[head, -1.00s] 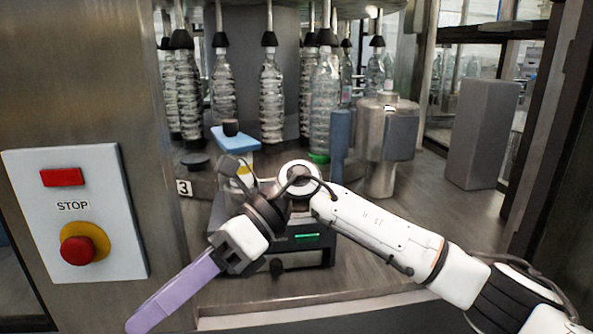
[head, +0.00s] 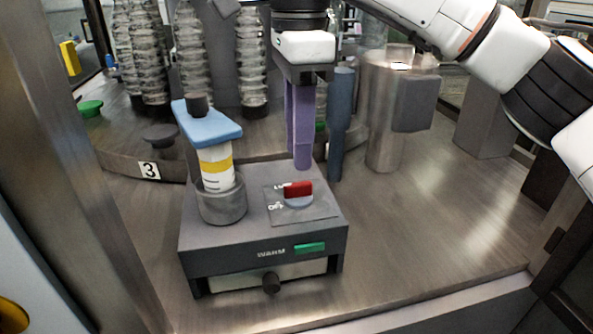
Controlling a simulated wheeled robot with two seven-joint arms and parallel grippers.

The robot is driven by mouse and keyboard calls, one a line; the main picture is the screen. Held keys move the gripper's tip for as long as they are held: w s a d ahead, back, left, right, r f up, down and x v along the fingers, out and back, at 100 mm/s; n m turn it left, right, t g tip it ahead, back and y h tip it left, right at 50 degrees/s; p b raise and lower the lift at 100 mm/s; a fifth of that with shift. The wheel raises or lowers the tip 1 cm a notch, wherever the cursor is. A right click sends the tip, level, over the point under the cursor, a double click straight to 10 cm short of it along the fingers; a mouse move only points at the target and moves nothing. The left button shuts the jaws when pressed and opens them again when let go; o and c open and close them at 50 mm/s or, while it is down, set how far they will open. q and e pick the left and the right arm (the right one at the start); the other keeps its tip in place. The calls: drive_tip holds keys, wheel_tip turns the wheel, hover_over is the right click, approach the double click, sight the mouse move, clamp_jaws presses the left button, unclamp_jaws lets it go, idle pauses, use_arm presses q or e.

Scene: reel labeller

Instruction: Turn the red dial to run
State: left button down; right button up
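The red dial (head: 298,189) sits on a dark plate on top of a grey box-shaped unit (head: 225,262). Its red bar lies roughly left to right over a pale round base. Small white labels stand to its left, too small to read surely. My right gripper (head: 298,160) points down just above and behind the dial, apart from it. Its two purple fingers show one behind the other with their tips at different heights, apparently parted, with nothing seen between them. My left gripper is not in view.
A holder on the unit carries a white and yellow bottle (head: 215,168) under a blue arm (head: 207,122), left of the dial. A blue post (head: 340,125) and a metal cylinder (head: 384,120) stand behind right. Clear metal table (head: 430,220) lies to the right.

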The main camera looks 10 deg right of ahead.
sight(298, 183)
wheel_tip(298, 183, down, 6)
drive_tip(key=shift+f, duration=0.1)
clamp_jaws()
